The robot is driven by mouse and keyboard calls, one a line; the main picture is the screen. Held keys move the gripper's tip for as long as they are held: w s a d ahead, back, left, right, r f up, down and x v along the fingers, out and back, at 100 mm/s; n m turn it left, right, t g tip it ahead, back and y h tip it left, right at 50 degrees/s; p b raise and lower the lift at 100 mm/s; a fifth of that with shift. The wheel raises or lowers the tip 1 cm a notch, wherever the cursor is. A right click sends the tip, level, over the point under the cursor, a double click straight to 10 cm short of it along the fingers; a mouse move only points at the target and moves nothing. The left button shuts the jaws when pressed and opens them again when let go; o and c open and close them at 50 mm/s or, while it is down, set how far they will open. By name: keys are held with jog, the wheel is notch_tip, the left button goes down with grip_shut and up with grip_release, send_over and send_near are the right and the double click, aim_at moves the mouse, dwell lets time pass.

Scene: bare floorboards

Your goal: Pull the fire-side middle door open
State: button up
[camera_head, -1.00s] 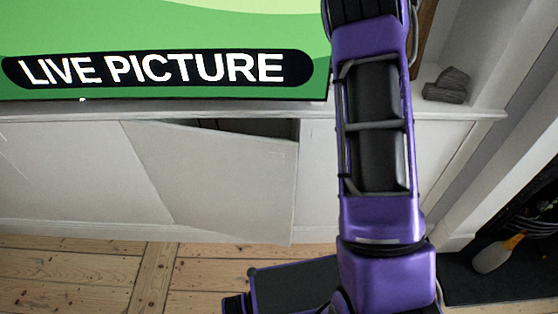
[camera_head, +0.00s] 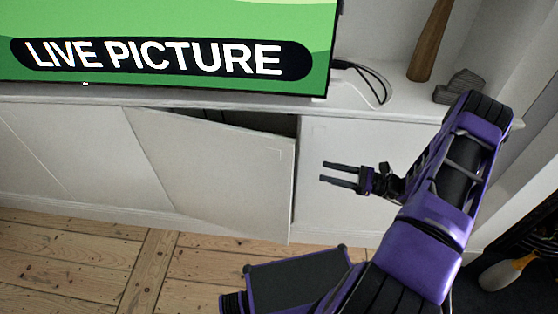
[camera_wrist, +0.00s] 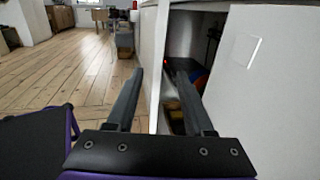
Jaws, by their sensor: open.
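The middle cupboard door (camera_head: 225,170) is a plain white panel under the screen. It stands ajar, its right edge swung out, with a dark gap along its top. My gripper (camera_head: 322,173) is open and empty, just right of that free edge, its fingers pointing left at it. In the head view a small gap shows between fingertips and door. In the wrist view the door's edge (camera_wrist: 153,60) appears between the two fingers (camera_wrist: 160,75), ahead of them. Right of it is the dark cupboard inside (camera_wrist: 188,55). Whether anything touches cannot be told.
A closed white panel (camera_head: 350,140) lies right of the opening. A screen (camera_head: 170,45), cables (camera_head: 372,80) and a grey object (camera_head: 459,87) are on the cupboard top. Floorboards (camera_head: 90,260) are clear at the left.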

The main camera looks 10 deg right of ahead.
aim_at(279, 161)
jog(key=x, duration=1.6)
jog(key=shift+s, duration=0.1)
jog(key=shift+d, duration=0.1)
grip_shut()
dwell(0.6)
